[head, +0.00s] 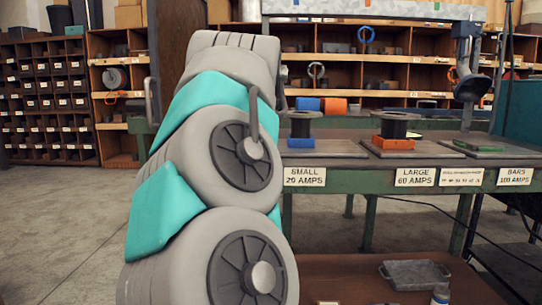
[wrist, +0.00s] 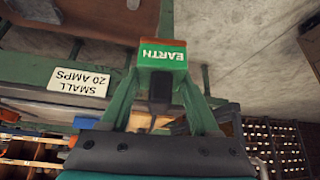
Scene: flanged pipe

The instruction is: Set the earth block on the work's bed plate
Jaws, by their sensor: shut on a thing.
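The earth block (wrist: 163,55), green with a white EARTH label and a copper-brown edge, is held between the fingertips of my gripper (wrist: 161,78) in the wrist view. The wrist view is upside down, with the bench edge to the left of the block. In the head view my arm hides the gripper and the block. Flat grey bed plates lie on the green bench: one behind the SMALL 20 AMPS label (head: 305,177), one behind the LARGE 60 AMPS label (head: 415,177). A dark flanged pipe (head: 305,124) stands on the small plate, another (head: 396,124) on the large one.
A third plate (head: 475,150) to the right carries a green piece below a grey post. A grey tray (head: 415,274) lies on the low brown shelf. Shelving lines the back; floor at left is clear.

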